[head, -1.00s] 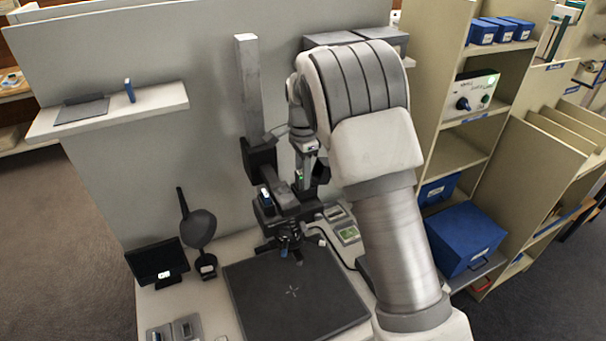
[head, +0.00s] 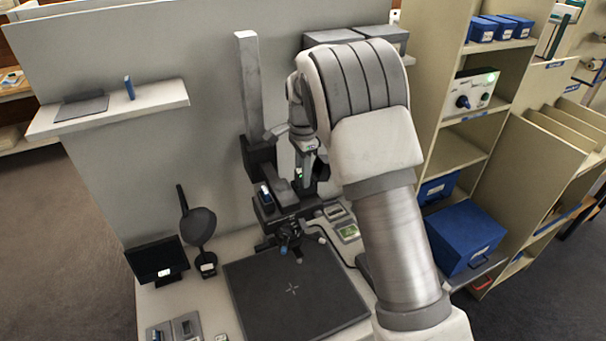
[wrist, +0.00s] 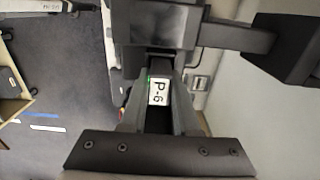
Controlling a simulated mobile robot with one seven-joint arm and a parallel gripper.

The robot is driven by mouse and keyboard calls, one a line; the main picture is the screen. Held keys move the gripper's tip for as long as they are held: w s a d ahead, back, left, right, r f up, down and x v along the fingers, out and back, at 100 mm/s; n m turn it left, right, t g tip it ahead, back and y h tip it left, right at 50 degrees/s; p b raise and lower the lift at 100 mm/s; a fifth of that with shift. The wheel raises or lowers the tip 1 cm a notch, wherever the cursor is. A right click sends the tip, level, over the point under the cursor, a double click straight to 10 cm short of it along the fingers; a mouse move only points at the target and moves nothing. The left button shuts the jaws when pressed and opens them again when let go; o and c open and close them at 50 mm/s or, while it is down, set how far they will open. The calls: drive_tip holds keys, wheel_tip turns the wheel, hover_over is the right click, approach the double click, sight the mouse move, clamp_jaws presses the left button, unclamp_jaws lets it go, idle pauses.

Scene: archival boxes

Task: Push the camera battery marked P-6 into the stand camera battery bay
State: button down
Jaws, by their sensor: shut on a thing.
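The P-6 battery (wrist: 158,93) is a dark block with a white label, seen between my fingers in the wrist view. My gripper (wrist: 160,78) is shut on it. Its far end meets or lies just under the dark housing of the stand camera (wrist: 160,22); I cannot tell how deep it is in the bay, whose opening is hidden. In the head view, my gripper (head: 306,171) is beside the stand camera (head: 277,208), on its right, below the bend of my arm. The battery is too small to make out clearly there.
The camera's upright column (head: 249,85) stands close to my gripper. A dark baseboard (head: 300,305) lies clear below. A small monitor (head: 156,262) and a round dark lamp (head: 198,225) stand left. The beige shelving (head: 455,155) is to the right.

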drive_tip(key=shift+s+f, duration=0.25)
drive_tip(key=shift+f, duration=0.45)
drive_tip(key=c, duration=0.6)
unclamp_jaws()
drive_tip(key=shift+f, duration=0.1)
drive_tip(key=shift+w+r+p, duration=0.15)
drive_tip(key=shift+r+p, duration=0.5)
drive_tip(key=shift+r, duration=0.2)
drive_tip(key=shift+r+p, duration=0.45)
drive_tip(key=shift+r, duration=0.3)
drive_tip(key=shift+w+r+p, duration=0.1)
drive_tip(key=shift+r+p, duration=1.05)
drive_tip(key=shift+r, duration=0.55)
